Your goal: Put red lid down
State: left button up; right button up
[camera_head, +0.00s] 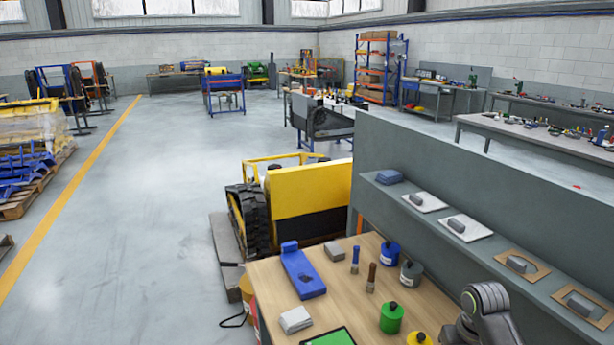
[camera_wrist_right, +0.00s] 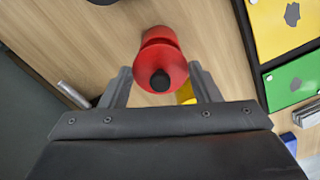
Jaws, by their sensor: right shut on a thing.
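In the right wrist view, the red lid (camera_wrist_right: 165,63) with a black knob is between the two fingers of my right gripper (camera_wrist_right: 160,74), which is shut on it. A red pot body (camera_wrist_right: 155,35) shows just beyond the lid, in line with it. I cannot tell whether the lid touches the pot or is held above it. Neither red part shows in the head view, where only part of my right arm is seen at the lower right. My left gripper is not in view.
The wooden table (camera_head: 278,271) holds a blue pot (camera_head: 388,254), a grey pot (camera_head: 411,274), a green pot (camera_head: 391,320), two brushes and a blue tool (camera_head: 302,272). A grey shelf (camera_head: 393,192) with grey blocks runs behind. A yellow item (camera_wrist_right: 186,92) is partly hidden beside the lid.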

notch_tip(320, 180, up, 6)
jog(key=p, duration=0.4)
jog(key=shift+f+p, duration=0.25)
jog(key=shift+p, duration=0.15)
jog(key=shift+r+p, duration=0.45)
notch_tip(320, 180, down, 7)
jog(key=b, duration=0.7)
jog(key=shift+f+b, duration=0.2)
jog(key=shift+b, duration=0.15)
jog(key=shift+s, duration=0.1)
